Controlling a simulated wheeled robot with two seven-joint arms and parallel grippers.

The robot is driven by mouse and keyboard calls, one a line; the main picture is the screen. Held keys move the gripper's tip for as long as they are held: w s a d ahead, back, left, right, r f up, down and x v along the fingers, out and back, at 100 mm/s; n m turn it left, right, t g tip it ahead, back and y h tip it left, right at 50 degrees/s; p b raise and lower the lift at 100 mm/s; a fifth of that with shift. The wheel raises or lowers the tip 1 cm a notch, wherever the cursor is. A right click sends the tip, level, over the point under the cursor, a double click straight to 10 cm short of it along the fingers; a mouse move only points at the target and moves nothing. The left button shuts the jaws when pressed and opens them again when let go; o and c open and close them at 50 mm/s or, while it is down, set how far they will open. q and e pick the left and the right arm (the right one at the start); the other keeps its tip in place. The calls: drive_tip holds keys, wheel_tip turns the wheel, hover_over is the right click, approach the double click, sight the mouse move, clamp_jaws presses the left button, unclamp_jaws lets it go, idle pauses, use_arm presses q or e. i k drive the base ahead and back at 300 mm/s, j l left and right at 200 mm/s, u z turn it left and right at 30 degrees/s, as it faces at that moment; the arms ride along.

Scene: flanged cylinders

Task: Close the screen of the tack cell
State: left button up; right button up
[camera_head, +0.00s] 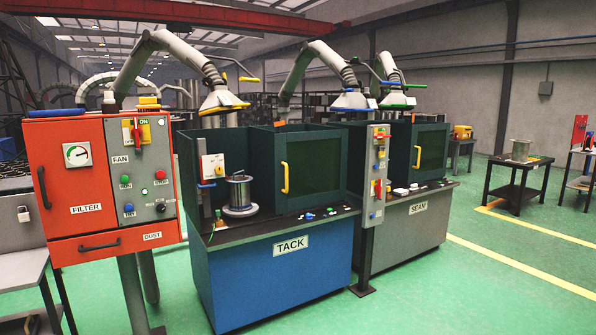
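The tack cell (270,285) is a blue cabinet with a "TACK" label and dark green walls above its dark worktop. Its screen (312,163) is a dark green panel with a dark window and a yellow upright handle (285,177) on its left side. The screen stands over the right half of the cell's front. The left half is open, and a metal flanged cylinder (239,194) shows there on the worktop, apart from the screen. Neither of my grippers is in view.
An orange filter cabinet with a grey fan panel (140,170) stands left of the tack cell. The grey seam cell (410,220) stands to the right, behind a control post (376,190). Extraction arms with hoods (222,99) hang above. Green floor (450,300) is clear in front right.

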sight(310, 168)
drive_tip(key=i+j+z, duration=0.1)
drive_tip(key=i, duration=0.4)
drive_tip(key=i+j+z, duration=0.1)
drive_tip(key=i+j, duration=0.25)
drive_tip(key=i+j+z, duration=0.1)
drive_tip(key=i+j, duration=0.2)
drive_tip(key=i, duration=0.25)
drive_tip(key=i+j, duration=0.3)
drive_tip(key=i, duration=0.15)
drive_tip(key=z, duration=0.05)
